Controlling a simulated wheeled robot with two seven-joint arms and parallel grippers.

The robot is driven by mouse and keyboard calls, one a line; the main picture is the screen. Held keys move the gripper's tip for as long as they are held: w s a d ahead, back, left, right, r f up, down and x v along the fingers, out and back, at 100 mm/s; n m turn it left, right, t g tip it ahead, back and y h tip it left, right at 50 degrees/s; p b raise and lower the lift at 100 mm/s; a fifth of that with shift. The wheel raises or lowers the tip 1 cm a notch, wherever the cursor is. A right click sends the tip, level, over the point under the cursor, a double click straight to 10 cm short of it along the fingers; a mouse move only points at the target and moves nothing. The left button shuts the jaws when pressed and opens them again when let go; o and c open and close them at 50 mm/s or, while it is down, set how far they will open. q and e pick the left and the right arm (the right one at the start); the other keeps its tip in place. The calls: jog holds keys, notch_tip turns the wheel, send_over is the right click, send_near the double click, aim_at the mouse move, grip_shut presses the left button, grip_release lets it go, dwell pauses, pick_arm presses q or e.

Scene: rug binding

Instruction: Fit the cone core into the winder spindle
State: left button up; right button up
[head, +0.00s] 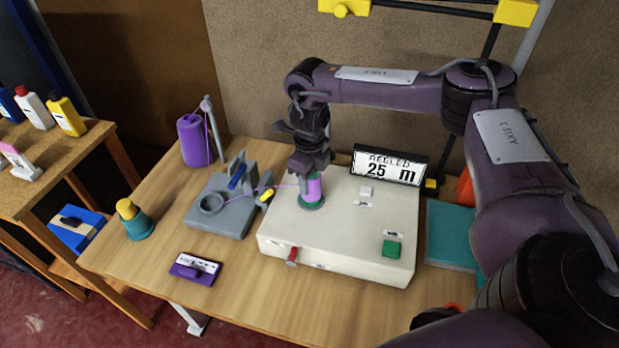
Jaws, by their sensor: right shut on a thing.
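The winder is a cream box (335,236) on the wooden table. On its top, near the back left, stands a purple-wound core (315,188) with a green flange (311,204) at its foot. My right gripper (311,170) is over this core from above, shut on its upper end. The core looks upright, at the spindle's place; the spindle itself is hidden. A purple thread runs from the core leftwards to the grey guide unit (222,218). My left gripper is not in view.
A display reading 25 m (388,167) stands behind the winder. A purple spool (195,140) with a thread post is at the back left. The front table edge is clear.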

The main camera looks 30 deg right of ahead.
jog(key=o, duration=1)
jog(key=shift+f, duration=0.15)
jog(key=shift+r, duration=0.55)
notch_tip(320, 180, up, 11)
jog(key=shift+r+p, duration=0.15)
jog(key=shift+p, duration=0.5)
